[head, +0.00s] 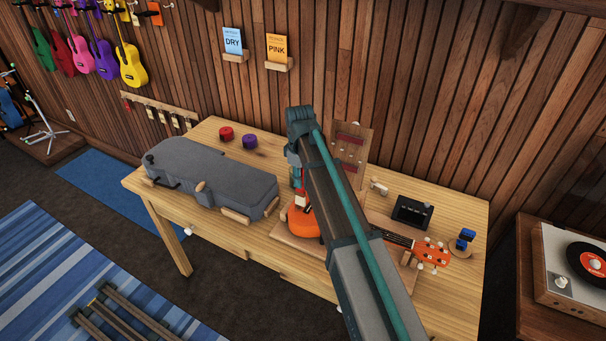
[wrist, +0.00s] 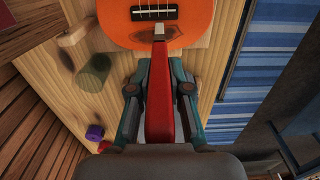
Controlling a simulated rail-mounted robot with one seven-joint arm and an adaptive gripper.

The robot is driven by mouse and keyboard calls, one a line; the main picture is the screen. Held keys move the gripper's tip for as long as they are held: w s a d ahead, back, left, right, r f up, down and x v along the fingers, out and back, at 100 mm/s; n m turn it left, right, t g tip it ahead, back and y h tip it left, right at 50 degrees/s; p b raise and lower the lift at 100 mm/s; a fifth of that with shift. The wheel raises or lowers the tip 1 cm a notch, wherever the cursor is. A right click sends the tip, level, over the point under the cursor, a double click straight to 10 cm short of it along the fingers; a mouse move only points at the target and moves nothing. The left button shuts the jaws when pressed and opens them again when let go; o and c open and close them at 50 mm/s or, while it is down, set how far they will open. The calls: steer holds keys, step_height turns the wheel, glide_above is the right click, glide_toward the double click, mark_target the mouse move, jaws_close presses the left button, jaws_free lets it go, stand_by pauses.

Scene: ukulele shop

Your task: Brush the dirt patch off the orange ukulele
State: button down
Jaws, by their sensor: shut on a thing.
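The orange ukulele (head: 304,226) lies on its stand on the workbench, its body partly hidden behind my arm in the head view. Its body also fills the top of the wrist view (wrist: 190,22). A dark brownish dirt patch (wrist: 140,40) shows near the lower edge of the body. My gripper (wrist: 160,72) is shut on a red-handled brush (wrist: 159,105). The brush's pale tip (wrist: 160,33) points at the body and overlaps the patch in the wrist view. I cannot tell whether the tip touches the surface.
A grey instrument case (head: 210,178) lies on the left of the wooden workbench (head: 465,212). Red (head: 226,133) and purple (head: 250,141) round pieces stand behind it. A black box (head: 412,212) and a blue item (head: 466,236) stand at the right. A wooden board (head: 352,142) stands upright behind my arm.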

steer(key=shift+s+a, duration=1.05)
steer(key=shift+s, duration=1.1)
steer(key=shift+w+d, duration=2.5)
steer(key=shift+w, duration=2.4)
step_height(320, 180, up, 8)
steer(key=p, duration=0.4)
steer(key=shift+s+a, duration=0.1)
